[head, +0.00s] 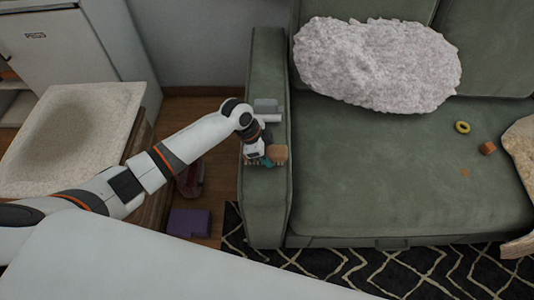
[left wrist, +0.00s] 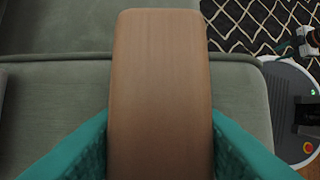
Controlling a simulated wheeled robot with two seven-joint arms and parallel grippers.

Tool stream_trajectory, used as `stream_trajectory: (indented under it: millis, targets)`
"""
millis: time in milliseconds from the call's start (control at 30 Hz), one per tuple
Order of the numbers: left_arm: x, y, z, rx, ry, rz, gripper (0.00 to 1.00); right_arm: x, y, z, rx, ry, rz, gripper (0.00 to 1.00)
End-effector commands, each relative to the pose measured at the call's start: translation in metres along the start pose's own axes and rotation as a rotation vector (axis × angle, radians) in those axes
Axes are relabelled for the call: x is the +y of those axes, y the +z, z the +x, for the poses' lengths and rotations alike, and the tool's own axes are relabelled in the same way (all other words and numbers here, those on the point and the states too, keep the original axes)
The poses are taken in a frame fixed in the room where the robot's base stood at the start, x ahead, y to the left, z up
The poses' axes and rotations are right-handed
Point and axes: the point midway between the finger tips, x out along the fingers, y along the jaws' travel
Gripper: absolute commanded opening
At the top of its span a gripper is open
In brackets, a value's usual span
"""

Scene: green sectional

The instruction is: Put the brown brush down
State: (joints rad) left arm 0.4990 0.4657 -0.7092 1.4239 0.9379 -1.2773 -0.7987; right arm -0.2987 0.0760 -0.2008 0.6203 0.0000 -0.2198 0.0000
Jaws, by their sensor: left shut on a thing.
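The brown brush (left wrist: 160,85) shows in the left wrist view as a long, smooth brown block between the two teal fingers of my left gripper (left wrist: 160,150). The gripper is shut on it. In the head view the brush (head: 278,153) is a small brown shape at the tip of my left gripper (head: 264,160). The gripper is over the green sofa's armrest (head: 268,205). I cannot tell whether the brush touches the armrest.
A grey fluffy pillow (head: 378,65), a yellow ring (head: 462,127) and a small orange-brown block (head: 488,148) lie on the sofa seat (head: 380,190). A grey-white item (head: 266,106) sits on the armrest behind the gripper. A purple box (head: 189,222) is on the floor. The front armrest is clear.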

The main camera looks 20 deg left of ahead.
Motion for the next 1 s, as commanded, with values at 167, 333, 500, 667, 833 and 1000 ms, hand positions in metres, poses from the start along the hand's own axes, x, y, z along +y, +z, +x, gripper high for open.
stream_trajectory:
  millis: [167,333,500,667,833,1000]
  targets:
    - [0.001,0.0,0.001,-0.002,0.002,0.0,0.23,0.003,0.0,0.0,0.0,0.003,0.0,0.36]
    - [0.0,-0.001,0.003,-0.001,0.001,0.0,0.44,0.002,-0.001,0.001,0.001,0.003,0.0,0.36]
    - [0.0,-0.001,0.003,-0.001,0.001,0.0,0.63,0.0,-0.001,0.001,0.002,0.0,-0.001,0.36]
    - [0.0,-0.001,0.003,-0.001,0.001,0.0,0.63,-0.003,-0.002,0.001,0.003,-0.004,-0.002,0.36]
    - [0.001,0.0,-0.005,-0.001,0.003,0.001,0.63,-0.004,-0.002,-0.001,0.004,-0.005,-0.001,0.36]
    - [0.001,0.0,-0.035,0.0,0.005,0.001,0.63,-0.005,-0.002,-0.005,0.004,-0.006,-0.001,0.36]
